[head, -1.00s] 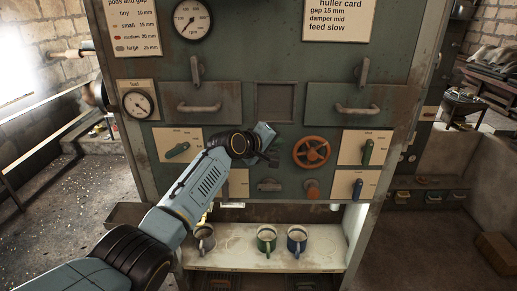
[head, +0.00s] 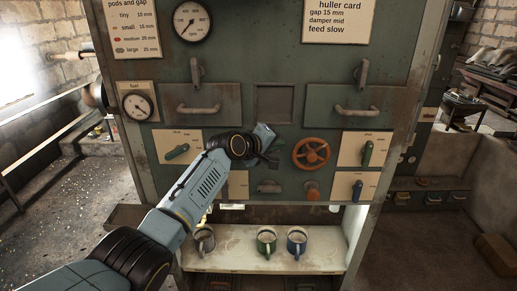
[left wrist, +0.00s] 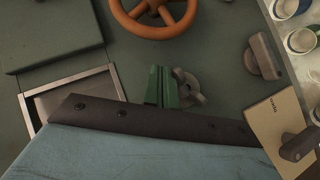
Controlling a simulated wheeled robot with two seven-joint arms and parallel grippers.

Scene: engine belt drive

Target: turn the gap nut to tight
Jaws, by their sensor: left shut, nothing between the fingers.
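My left gripper (head: 272,160) is in front of the green machine panel, left of the orange handwheel. In the left wrist view its two green fingers (left wrist: 161,87) are shut with nothing between them. A grey round fitting with a lug (left wrist: 188,88), probably the gap nut, sits on the panel right beside and partly behind the fingertips. I cannot tell whether they touch it. My right gripper is not in view.
The orange handwheel (head: 311,153) is close on the right; it also shows in the left wrist view (left wrist: 155,28). A grey handle (head: 269,186) is just below my gripper. A square recess (head: 275,103) is above. Mugs (head: 266,240) stand on the lower shelf (head: 225,258).

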